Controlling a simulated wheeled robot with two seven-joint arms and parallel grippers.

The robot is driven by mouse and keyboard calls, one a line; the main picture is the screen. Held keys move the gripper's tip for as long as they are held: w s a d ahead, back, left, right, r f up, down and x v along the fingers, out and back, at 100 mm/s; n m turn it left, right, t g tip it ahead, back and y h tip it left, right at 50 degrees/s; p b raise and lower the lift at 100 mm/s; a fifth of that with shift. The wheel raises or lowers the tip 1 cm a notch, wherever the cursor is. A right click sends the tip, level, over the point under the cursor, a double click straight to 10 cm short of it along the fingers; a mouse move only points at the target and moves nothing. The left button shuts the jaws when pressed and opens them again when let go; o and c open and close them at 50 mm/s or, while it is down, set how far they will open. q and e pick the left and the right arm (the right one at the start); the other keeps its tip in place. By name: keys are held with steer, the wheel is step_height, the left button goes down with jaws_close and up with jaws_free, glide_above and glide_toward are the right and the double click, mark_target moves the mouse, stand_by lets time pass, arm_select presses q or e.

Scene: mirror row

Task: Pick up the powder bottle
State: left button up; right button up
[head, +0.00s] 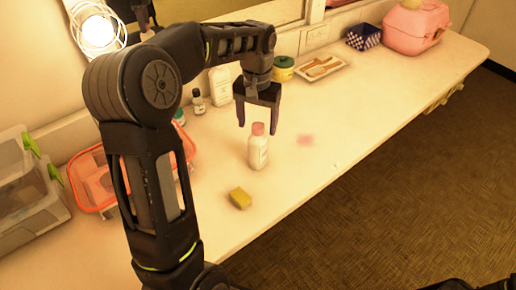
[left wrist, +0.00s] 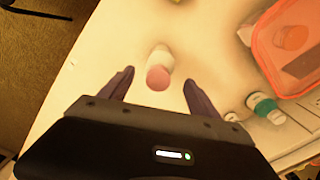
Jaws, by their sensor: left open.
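The powder bottle (head: 258,156) is white with a pink cap and stands upright on the pale counter. My left gripper (head: 258,129) is open, with its fingers pointing down just above and behind the bottle, around the height of the cap as seen from the head. In the left wrist view, the bottle (left wrist: 161,61) shows between and slightly beyond the open fingertips of my left gripper (left wrist: 158,77), with its pink cap toward the camera. I cannot tell whether a finger touches it.
A coral basket (head: 90,180) and clear bins (head: 30,195) stand left. Small bottles, a green jar (head: 284,69) and a tray (head: 322,68) stand behind.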

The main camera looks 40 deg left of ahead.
mark_target(258, 134)
arm_select(q)
step_height(258, 134, down, 5)
steer(key=shift+d+r+p, duration=0.15)
steer(key=shift+r+p, duration=0.05)
steer(key=shift+p, duration=0.1)
steer(key=shift+c, duration=0.4)
jaws_close()
stand_by(0.6)
